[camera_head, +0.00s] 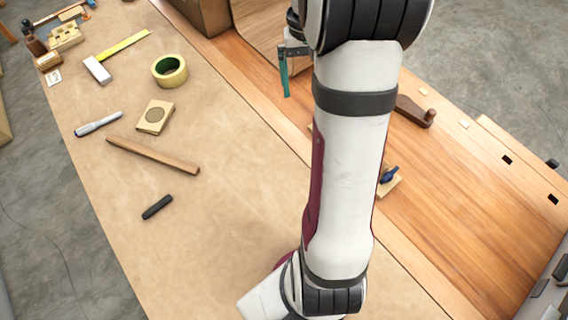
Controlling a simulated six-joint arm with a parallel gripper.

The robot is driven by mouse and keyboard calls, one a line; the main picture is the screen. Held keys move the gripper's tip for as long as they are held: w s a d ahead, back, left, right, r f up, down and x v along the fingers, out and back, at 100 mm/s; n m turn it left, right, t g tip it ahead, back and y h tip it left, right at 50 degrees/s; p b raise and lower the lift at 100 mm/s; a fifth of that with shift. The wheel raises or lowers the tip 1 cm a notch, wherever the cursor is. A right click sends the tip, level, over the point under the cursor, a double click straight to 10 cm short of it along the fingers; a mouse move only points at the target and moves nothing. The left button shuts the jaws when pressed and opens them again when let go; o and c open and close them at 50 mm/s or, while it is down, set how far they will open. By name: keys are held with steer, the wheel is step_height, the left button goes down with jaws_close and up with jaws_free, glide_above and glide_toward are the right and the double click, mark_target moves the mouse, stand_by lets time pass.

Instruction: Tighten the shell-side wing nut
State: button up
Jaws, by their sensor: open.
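A blue winged piece (388,175), which looks like a wing nut, sits on a small pale wooden block (388,187) just right of my arm's white link. The link covers part of the block, and I cannot tell whether this is the shell-side nut. My gripper (286,76) appears at the top centre, left of the link, well above the blue piece in the picture. One teal finger points down. The other finger is hidden behind my arm. The gripper is open, and I see nothing held in the visible part.
A brown mat (225,220) bears tape (169,70), a wooden strip (153,155), a marker (98,124), a black stick (157,207) and a square block (155,117). A wooden box (205,14) stands at the back. The wooden bench (470,190) right of my arm is mostly clear.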

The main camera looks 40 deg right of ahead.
steer(key=s+a+n+g+h, duration=0.1)
steer(key=s+a+n, duration=0.3)
steer(key=a, duration=0.4)
steer(key=s+a+n+g+h, duration=0.1)
steer(key=s+a+n+h, duration=0.2)
steer(key=s+a, duration=0.4)
steer(key=shift+s+a+f+n+g, duration=0.3)
steer(key=shift+a+f+n+g, duration=0.05)
steer(key=shift+a+n+g, duration=0.1)
steer(key=s+a+r+m+t+y, duration=0.1)
steer(key=s+a+m+t+y, duration=0.1)
steer(key=a, duration=0.3)
steer(key=s+a+r+m+t+y, duration=0.1)
steer(key=s+a+m+t+y, duration=0.1)
steer(key=a+m+y, duration=0.2)
steer(key=shift+s+a+r, duration=0.3)
steer(key=shift+a, duration=0.65)
steer(key=shift+w, duration=0.1)
